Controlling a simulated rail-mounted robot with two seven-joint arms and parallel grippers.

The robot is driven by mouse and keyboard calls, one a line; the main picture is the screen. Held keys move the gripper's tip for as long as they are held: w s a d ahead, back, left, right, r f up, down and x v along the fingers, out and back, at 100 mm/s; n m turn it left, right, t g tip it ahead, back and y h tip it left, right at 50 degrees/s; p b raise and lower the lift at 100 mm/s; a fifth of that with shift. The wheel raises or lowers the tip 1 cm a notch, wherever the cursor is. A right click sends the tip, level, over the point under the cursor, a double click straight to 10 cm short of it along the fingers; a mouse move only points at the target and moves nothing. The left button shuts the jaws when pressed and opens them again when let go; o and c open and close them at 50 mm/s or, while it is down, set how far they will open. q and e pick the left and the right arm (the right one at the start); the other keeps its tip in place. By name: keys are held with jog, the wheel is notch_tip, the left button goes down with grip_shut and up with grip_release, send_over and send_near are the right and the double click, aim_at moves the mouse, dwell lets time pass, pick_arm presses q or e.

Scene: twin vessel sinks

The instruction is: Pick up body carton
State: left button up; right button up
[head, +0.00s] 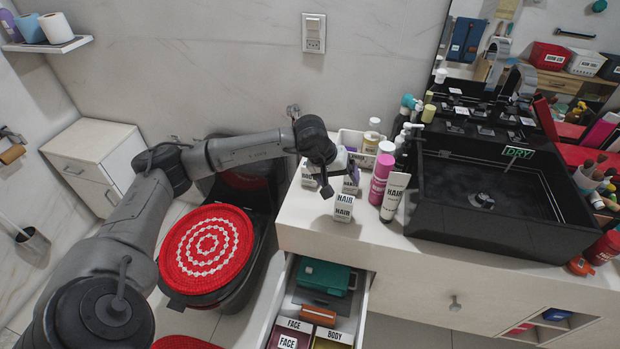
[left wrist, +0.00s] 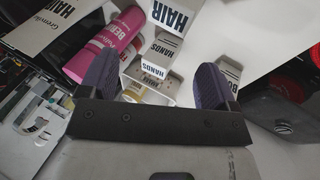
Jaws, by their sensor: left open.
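A small white carton whose label begins "BO" (left wrist: 229,72) shows at the right in the left wrist view, partly hidden behind a finger; the rest of its label is covered. In the head view, a white carton (head: 309,174) stands left of my gripper, its label too small to read. My left gripper (head: 328,178) is open over the counter's left end. In the left wrist view, a HANDS carton (left wrist: 153,52) lies in line with the gap between my fingers (left wrist: 153,80). A HAIR carton (head: 343,208) stands in front. My right gripper is out of view.
A pink bottle (head: 381,180) and a white HAIR tube (head: 394,196) stand right of the cartons, beside the black sink (head: 500,240). A white caddy (head: 352,138) is behind. Below, an open drawer (head: 364,300) holds boxes labelled FACE and BODY.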

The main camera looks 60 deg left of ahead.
pick_arm(q)
jog(key=s+a+r+g+y, duration=0.1)
jog(key=a+y, duration=0.1)
jog(key=a, duration=0.4)
jog(key=s+a+r+g+y, duration=0.1)
jog(key=s+a+r+y, duration=0.1)
jog(key=a, duration=0.3)
jog(key=shift+m+y, duration=0.3)
jog(key=shift+m, duration=0.1)
jog(key=b+x, duration=0.2)
jog(key=x, duration=0.4)
jog(key=shift+w+a+f+b, duration=0.2)
jog(key=shift+a+f+b, duration=0.05)
jog(key=shift+b, duration=0.15)
jog(key=shift+w+a+f, duration=0.2)
jog(key=shift+a+f, duration=0.05)
jog(key=shift+f, duration=0.35)
jog(key=shift+b+x, duration=1.45)
jog(key=shift+x, duration=1.15)
jog(key=shift+s+d, duration=0.1)
jog(key=shift+c, duration=0.3)
jog(key=shift+c, duration=0.7)
jog(key=c, duration=0.8)
jog(key=shift+c, duration=0.3)
